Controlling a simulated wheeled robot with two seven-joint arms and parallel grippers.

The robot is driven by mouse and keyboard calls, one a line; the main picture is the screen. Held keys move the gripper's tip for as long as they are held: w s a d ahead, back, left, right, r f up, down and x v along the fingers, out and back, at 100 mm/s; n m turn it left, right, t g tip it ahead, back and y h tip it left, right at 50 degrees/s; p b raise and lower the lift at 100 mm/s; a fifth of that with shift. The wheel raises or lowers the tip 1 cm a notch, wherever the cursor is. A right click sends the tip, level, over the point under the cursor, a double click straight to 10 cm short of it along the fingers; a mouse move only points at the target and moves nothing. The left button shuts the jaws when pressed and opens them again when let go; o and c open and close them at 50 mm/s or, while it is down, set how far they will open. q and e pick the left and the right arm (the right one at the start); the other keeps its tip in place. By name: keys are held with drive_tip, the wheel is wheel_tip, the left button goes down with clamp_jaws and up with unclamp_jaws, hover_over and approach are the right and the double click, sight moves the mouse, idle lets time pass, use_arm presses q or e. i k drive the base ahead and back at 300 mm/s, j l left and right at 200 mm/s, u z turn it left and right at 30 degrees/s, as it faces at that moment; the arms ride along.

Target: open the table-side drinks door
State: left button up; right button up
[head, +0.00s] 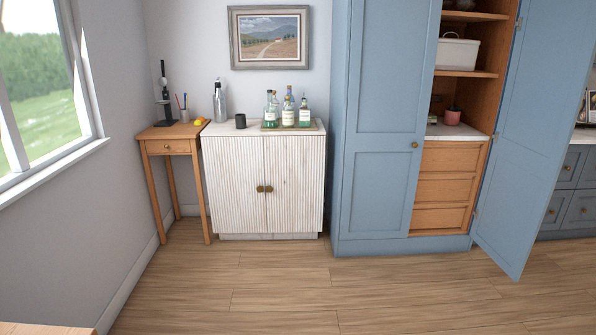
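The drinks cabinet (216,127) is a low whitewashed unit with two ribbed doors, standing against the back wall. Its left door (232,185), on the side of the small wooden table (165,131), is shut. Its right door (295,185) is shut too. Two small round brass knobs (260,189) sit side by side at the middle seam, one on each door. Neither of my grippers shows in the head view.
Several bottles on a tray (318,126), a dark cup (240,121) and a grey bottle (220,103) stand on the cabinet. A tall blue larder (380,130) stands right, its right door (535,130) swung open. The wooden floor (260,285) before the cabinet is clear.

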sight(233, 166)
drive_tip(key=i, duration=3.85)
drive_tip(key=z, duration=0.3)
